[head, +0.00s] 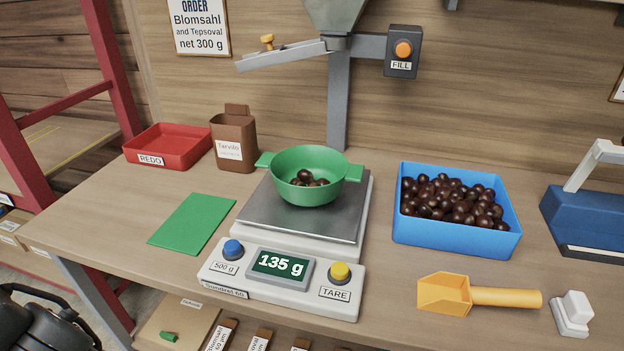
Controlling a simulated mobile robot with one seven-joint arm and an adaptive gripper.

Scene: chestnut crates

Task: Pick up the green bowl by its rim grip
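The green bowl (300,193) stands upright on the metal plate of the scale (258,216), with several dark chestnuts in its bottom. It has two flat green grips at its rim, one at the left (265,160) and one at the right (354,172). The scale display reads 135 g. A black part that looks like my gripper (45,322) shows at the bottom left corner, cut off by the picture edge. It is well apart from the bowl, below and left of the table. Its fingertips cannot be made out.
A blue crate (440,236) of chestnuts stands right of the scale, with a yellow scoop (505,297) in front. A green mat (192,220), brown bag (234,145) and red tray (166,147) lie left. A hopper chute (285,58) hangs above the bowl. A blue machine (585,220) stands far right.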

